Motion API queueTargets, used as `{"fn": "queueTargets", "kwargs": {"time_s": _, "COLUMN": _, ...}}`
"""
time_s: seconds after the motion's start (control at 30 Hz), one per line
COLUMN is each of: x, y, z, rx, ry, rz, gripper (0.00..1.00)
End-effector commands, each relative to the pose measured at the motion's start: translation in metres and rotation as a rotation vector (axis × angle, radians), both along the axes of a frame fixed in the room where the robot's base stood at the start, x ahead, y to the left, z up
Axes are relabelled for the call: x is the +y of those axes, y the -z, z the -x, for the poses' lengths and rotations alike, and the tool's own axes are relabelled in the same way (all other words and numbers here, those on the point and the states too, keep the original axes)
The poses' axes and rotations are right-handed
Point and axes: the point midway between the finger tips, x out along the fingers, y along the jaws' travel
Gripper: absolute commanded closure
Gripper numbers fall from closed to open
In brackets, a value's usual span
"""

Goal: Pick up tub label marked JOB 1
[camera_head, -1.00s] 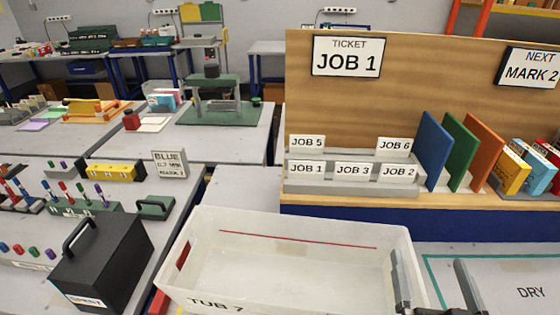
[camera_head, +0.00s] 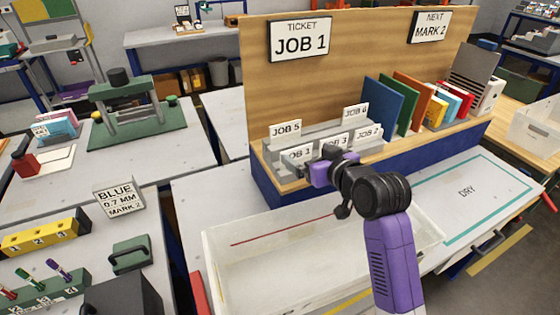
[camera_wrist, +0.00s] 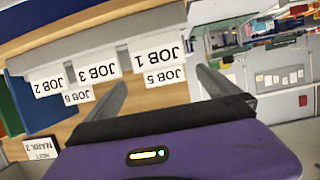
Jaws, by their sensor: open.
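The JOB 1 label (camera_head: 297,154) is a white card in the front row of a grey stepped rack (camera_head: 277,157). In the wrist view the JOB 1 label (camera_wrist: 157,55) appears upside down, between the lines of my two fingers. My gripper (camera_wrist: 163,84) is open with nothing between its fingers. In the head view my purple wrist is just right of the JOB 1 label and partly covers the JOB 3 label (camera_head: 337,142). The JOB 5 label (camera_head: 285,130) stands behind JOB 1. The head view hides my fingertips, and I cannot tell whether they touch the card.
JOB 2 (camera_head: 368,132) and JOB 6 (camera_head: 355,110) labels stand at the rack's right. A wooden back panel (camera_head: 370,50) with a JOB 1 ticket (camera_head: 300,40) rises behind. Upright colored boards (camera_head: 382,105) stand to the right. A clear tub (camera_head: 225,265) is in front, below my arm.

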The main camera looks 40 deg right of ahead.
Motion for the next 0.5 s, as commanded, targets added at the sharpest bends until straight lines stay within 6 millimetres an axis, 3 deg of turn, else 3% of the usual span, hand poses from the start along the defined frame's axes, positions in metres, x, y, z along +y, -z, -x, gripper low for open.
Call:
{"fn": "queueTargets", "kwargs": {"time_s": 0.17, "x": 0.003, "y": 0.011, "z": 0.001, "rx": 0.044, "ry": -0.014, "rz": -0.007, "gripper": 0.00}}
{"fn": "queueTargets", "kwargs": {"time_s": 0.5, "x": -0.006, "y": 0.021, "z": -0.027, "rx": 0.046, "ry": -0.015, "rz": -0.006, "gripper": 0.00}}
